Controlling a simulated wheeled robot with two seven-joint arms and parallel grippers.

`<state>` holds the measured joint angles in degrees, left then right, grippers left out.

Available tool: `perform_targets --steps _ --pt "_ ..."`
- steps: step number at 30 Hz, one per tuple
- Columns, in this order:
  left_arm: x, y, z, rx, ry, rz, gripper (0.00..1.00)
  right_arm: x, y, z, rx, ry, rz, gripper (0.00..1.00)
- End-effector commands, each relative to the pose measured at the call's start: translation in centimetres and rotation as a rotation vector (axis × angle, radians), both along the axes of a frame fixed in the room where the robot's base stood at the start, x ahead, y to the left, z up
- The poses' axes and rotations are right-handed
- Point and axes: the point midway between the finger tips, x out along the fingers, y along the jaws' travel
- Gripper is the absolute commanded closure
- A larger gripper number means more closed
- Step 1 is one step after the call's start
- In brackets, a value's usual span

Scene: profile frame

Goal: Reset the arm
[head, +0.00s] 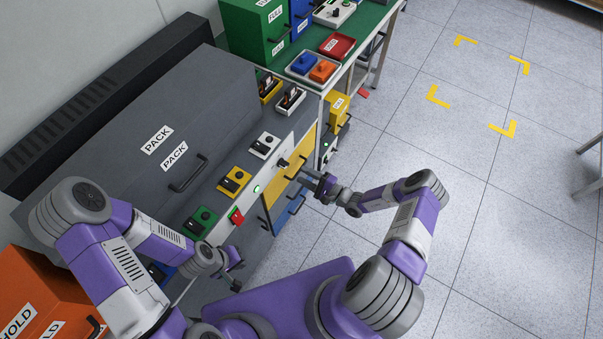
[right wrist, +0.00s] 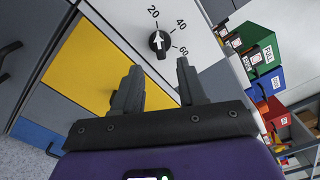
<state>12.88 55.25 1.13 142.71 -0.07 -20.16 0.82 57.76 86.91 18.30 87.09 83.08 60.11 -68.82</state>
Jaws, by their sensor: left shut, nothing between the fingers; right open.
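My right gripper (head: 309,179) is open and empty in front of the counter's white panel. In the right wrist view its two fingers (right wrist: 158,66) point at a black dial knob (right wrist: 159,41) with a white pointer, on a white panel marked 20, 40 and 60. The knob lies just beyond the fingertips, and nothing is between the fingers. The same knob (head: 283,162) shows small in the head view, apart from the gripper. My left gripper (head: 236,272) is shut and empty, low in front of the counter near a red switch (head: 236,216).
A grey PACK box (head: 215,85) with a handle stands on the counter. Yellow (head: 234,180) and green (head: 201,221) control boxes line the front edge. A yellow drawer front (head: 297,160) is below. An orange HOLD box (head: 35,300) is at lower left. Floor at right is clear.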

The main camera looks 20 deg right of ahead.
Motion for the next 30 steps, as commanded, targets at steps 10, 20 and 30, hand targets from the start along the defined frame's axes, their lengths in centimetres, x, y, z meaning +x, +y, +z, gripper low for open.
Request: perform_targets --steps 10,20,30 --pt "0.0 0.0 0.0 0.000 0.000 0.000 1.00 0.0 0.0 0.0 0.000 0.000 0.000 0.58" --pt "0.0 0.0 0.0 0.000 0.000 0.000 1.00 -2.7 5.6 -0.1 -0.038 0.115 0.231 0.58" --pt "0.0 0.0 0.0 0.000 0.000 0.000 1.00 -20.2 13.0 -1.6 -0.663 0.537 0.949 0.58"
